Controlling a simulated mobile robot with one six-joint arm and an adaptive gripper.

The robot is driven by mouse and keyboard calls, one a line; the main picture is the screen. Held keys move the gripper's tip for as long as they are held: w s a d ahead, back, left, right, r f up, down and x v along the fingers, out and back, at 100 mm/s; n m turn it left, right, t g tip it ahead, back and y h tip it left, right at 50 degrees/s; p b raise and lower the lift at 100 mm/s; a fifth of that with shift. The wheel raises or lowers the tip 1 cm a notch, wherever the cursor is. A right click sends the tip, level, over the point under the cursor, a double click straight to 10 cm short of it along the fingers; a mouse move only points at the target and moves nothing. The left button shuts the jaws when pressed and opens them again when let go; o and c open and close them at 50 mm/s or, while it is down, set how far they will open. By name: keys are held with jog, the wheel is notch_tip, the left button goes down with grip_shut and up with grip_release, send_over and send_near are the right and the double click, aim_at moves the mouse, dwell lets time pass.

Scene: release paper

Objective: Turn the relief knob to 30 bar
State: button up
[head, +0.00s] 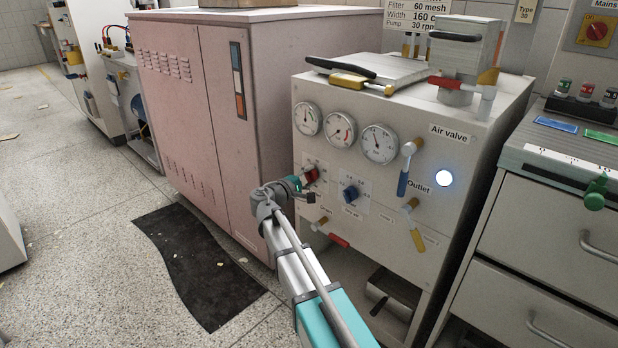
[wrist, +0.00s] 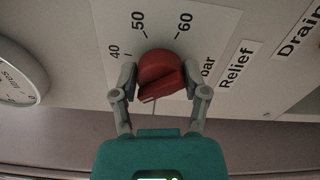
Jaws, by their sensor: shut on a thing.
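The red relief knob (wrist: 158,72) is in the middle of the wrist view, on a white scale plate (wrist: 205,25) with the marks 40, 50, 60 and "bar" showing. A "Relief" label is beside the plate. My gripper (wrist: 162,88) has one finger on each side of the knob and is shut on it. The lower scale marks are hidden by the gripper, and I cannot tell which mark the knob points to. In the head view the red knob (head: 311,174) shows on the panel front, with my gripper (head: 302,186) against it.
A blue knob (head: 351,193) sits just right of the red one. Several round gauges (head: 380,143) are above. The air valve's blue handle (head: 403,178) and a yellow-handled valve (head: 415,232) are further right. A pink cabinet (head: 185,110) stands on the left.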

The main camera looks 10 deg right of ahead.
jog(key=shift+s+d, duration=0.1)
jog(key=o, duration=1.1)
jog(key=shift+o, duration=0.2)
jog(key=shift+a, duration=0.2)
jog(key=v, duration=1.1)
jog(key=shift+s+a, duration=0.25)
jog(key=shift+a, duration=0.05)
